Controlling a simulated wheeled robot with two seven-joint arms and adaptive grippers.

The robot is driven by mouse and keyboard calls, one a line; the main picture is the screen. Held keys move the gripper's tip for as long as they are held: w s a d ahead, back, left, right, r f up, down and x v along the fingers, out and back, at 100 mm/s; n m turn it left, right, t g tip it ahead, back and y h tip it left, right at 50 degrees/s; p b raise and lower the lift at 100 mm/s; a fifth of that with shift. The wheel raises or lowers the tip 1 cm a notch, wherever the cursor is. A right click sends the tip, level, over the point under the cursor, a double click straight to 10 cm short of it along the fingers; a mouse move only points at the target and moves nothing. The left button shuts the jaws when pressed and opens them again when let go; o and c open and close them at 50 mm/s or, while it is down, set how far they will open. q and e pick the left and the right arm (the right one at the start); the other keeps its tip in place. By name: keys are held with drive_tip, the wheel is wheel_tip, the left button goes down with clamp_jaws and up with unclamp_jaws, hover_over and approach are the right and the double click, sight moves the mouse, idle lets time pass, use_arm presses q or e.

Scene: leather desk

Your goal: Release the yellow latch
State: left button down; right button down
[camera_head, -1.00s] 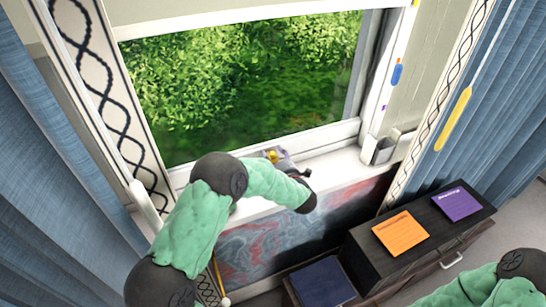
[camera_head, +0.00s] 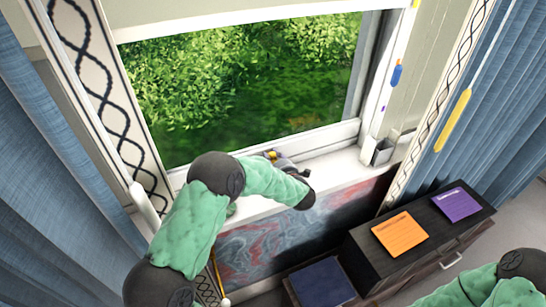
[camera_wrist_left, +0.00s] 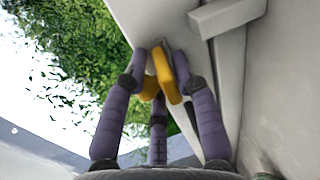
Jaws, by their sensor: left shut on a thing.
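The yellow latch (camera_wrist_left: 162,70) is on the window frame's lower edge. In the left wrist view it sits between the purple fingers of my left gripper (camera_wrist_left: 158,84), which are closed on it. In the head view the latch (camera_head: 271,155) shows as a small yellow spot at the sill. There my left gripper (camera_head: 280,157) is mostly hidden behind my dark wrist. My right arm shows at the lower right of the head view, and its gripper is out of frame.
The window glass (camera_head: 240,90) shows green foliage. A white sill (camera_head: 335,165) runs below it. A dark cabinet (camera_head: 420,240) with an orange notebook (camera_head: 399,233) and a purple notebook (camera_head: 456,205) stands at right. Blue curtains (camera_head: 40,190) hang at both sides.

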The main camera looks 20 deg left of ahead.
use_arm(q)
drive_tip(key=shift+w+a+r, duration=0.15)
drive_tip(key=shift+w+r, duration=0.1)
drive_tip(key=shift+r, duration=0.6)
drive_tip(key=c, duration=1)
unclamp_jaws()
drive_tip(key=shift+s, duration=0.1)
drive_tip(key=shift+o, duration=0.2)
drive_tip(key=shift+f, duration=0.1)
drive_tip(key=shift+s+f, duration=0.1)
drive_tip(key=shift+f, duration=0.15)
drive_tip(key=shift+s+d, duration=0.2)
drive_tip(key=shift+d, duration=0.15)
drive_tip(key=v, duration=1.1)
drive_tip(key=shift+s, duration=0.2)
drive_tip(key=shift+d, duration=0.2)
